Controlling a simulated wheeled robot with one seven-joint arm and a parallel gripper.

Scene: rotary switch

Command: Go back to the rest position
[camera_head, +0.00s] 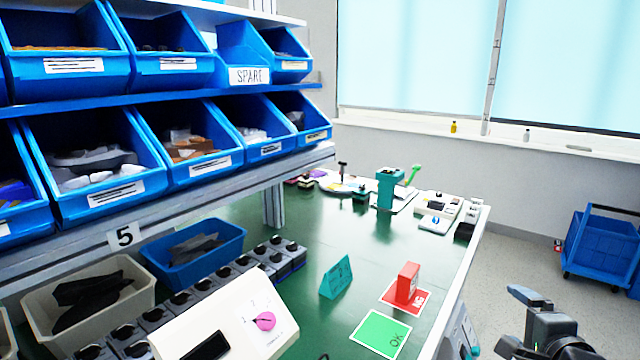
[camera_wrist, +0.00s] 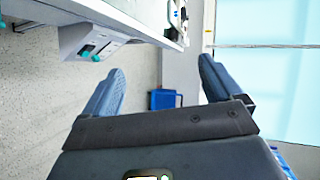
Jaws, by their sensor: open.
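My gripper (camera_head: 516,318) is at the lower right in the head view, out past the right edge of the green bench and apart from it. The knob is clear of my gripper.
The green bench (camera_head: 310,240) carries a red block (camera_head: 407,285), a green OK card (camera_head: 381,333) and a teal sign (camera_head: 337,278). Shelves of blue bins (camera_head: 95,160) rise at the left. A blue cart (camera_head: 600,250) stands on the open floor at right.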

